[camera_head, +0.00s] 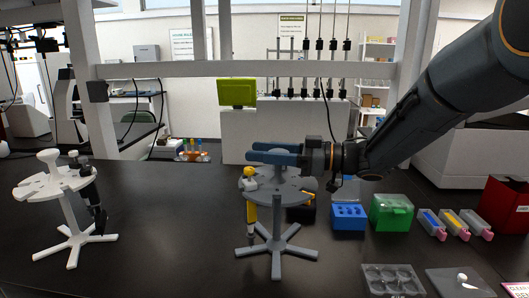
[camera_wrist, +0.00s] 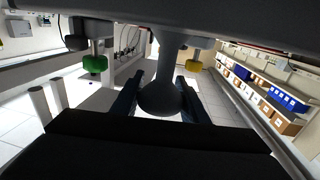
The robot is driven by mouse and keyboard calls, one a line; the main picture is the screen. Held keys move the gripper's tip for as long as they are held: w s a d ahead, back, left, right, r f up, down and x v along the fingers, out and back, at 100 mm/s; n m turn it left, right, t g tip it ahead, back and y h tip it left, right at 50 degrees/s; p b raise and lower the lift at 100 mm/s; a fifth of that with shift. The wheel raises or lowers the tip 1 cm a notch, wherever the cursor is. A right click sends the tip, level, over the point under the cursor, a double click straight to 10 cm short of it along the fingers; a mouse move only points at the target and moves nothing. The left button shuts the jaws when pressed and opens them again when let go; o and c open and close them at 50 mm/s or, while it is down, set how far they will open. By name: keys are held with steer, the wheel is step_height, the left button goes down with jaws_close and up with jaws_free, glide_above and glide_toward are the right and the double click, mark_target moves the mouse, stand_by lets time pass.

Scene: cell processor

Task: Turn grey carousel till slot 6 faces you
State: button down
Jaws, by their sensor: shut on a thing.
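The grey carousel (camera_head: 278,190) stands on the black bench at the middle, a slotted disc on a post with splayed feet. A yellow pipette (camera_head: 251,215) hangs at its front left. My gripper (camera_head: 250,152) reaches in from the right above the disc, with blue fingers lying level. In the wrist view, my gripper (camera_wrist: 160,80) has a finger on each side of the carousel's grey knob (camera_wrist: 159,97) and is shut on it. A green-topped part (camera_wrist: 95,62) and a yellow-topped part (camera_wrist: 193,64) show beside the knob there. I cannot read any slot numbers.
A white carousel (camera_head: 50,185) with a dark pipette stands at the left. A clear well plate (camera_head: 393,281) lies at front right. The bench between the carousels is clear.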

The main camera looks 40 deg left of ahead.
steer(key=c, duration=1)
jaws_free()
steer(key=shift+c, duration=0.2)
steer(key=shift+d, duration=0.1)
steer(key=b, duration=0.3)
glide_above(294, 183)
steer(key=shift+r+p, duration=0.1)
steer(key=shift+p, duration=0.2)
